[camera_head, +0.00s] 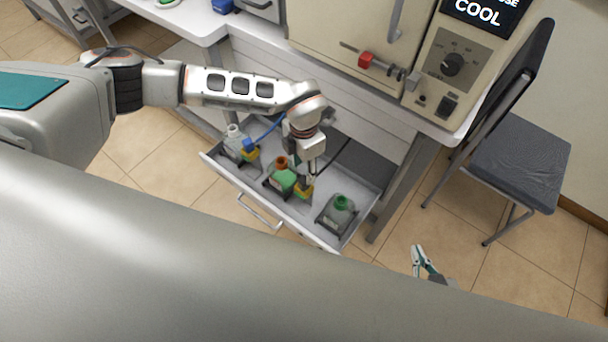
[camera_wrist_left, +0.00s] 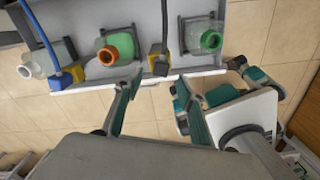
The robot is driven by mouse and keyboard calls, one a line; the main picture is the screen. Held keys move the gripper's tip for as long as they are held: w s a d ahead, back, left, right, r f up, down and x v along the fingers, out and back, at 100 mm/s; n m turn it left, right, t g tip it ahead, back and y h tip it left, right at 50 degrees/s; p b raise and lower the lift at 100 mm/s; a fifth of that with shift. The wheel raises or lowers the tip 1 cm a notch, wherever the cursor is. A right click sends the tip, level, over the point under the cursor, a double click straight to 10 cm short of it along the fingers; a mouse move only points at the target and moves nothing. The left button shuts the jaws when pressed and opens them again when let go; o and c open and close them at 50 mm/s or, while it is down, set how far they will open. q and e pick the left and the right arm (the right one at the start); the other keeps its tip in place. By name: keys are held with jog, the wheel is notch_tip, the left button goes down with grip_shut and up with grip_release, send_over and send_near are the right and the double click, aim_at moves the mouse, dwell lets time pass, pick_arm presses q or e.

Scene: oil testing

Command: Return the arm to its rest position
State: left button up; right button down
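My left arm reaches in from the left over an open white drawer (camera_head: 215,166). My left gripper (camera_head: 306,182) points down at the drawer, close to the middle bottle. In the left wrist view, its two fingers (camera_wrist_left: 155,108) are spread with nothing between them, near the drawer's edge. The drawer holds a clear bottle (camera_head: 234,138), a green bottle with an orange neck (camera_head: 283,178) and a greyish bottle with a green neck (camera_head: 341,208). My right gripper (camera_head: 420,262) is low at the right, over the floor; its opening is too small to judge.
A beige machine (camera_head: 335,30) with a red handle (camera_head: 371,61) and dial panel stands on the white table (camera_head: 195,18) above the drawer. A dark chair (camera_head: 520,170) stands at the right. Tiled floor is clear in front.

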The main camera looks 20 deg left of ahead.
pick_arm(q)
jog(key=shift+r, duration=2.75)
